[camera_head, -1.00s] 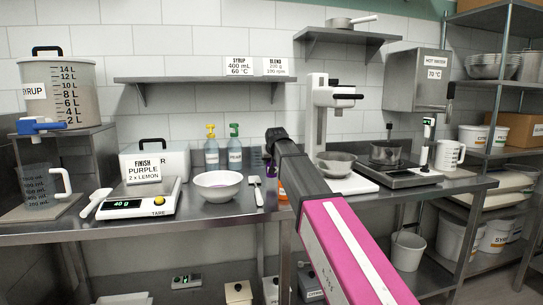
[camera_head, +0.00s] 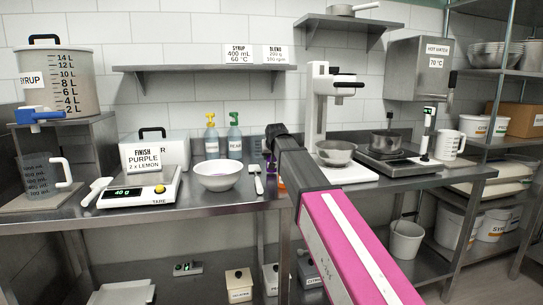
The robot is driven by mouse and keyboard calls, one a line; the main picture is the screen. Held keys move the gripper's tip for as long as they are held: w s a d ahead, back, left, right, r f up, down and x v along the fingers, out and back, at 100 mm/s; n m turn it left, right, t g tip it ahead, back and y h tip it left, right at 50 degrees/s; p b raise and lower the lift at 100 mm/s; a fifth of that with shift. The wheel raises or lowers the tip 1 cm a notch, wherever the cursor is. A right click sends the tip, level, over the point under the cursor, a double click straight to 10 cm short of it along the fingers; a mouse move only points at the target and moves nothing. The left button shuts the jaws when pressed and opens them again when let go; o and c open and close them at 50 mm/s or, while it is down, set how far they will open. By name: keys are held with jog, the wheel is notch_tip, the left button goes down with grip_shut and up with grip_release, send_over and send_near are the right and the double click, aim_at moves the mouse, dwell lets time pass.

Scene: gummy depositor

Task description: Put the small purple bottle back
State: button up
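My arm reaches up from the lower right, and its dark end, with my gripper (camera_head: 272,152), is over the back of the steel table. The fingers are too small and too covered by my arm to show whether they are open or shut. A small purple patch (camera_head: 270,168), probably the small purple bottle, shows just under the arm's end. I cannot tell whether it is held or standing. An orange item (camera_head: 282,183) shows beside it, partly behind my arm.
A spatula (camera_head: 257,181) lies right of the bowl. A scale (camera_head: 140,191) reading 40 g stands left. Yellow-topped (camera_head: 211,142) and teal-topped (camera_head: 234,140) bottles stand behind. A mixer stand (camera_head: 318,115) and hot plate (camera_head: 390,165) are right of my arm. A wall shelf (camera_head: 205,68) hangs above.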

jog(key=shift+f, duration=0.4)
jog(key=o, duration=1.3)
jog(key=shift+o, duration=0.2)
jog(key=v, duration=1)
jog(key=shift+s+r, duration=0.25)
jog(key=shift+s, duration=0.1)
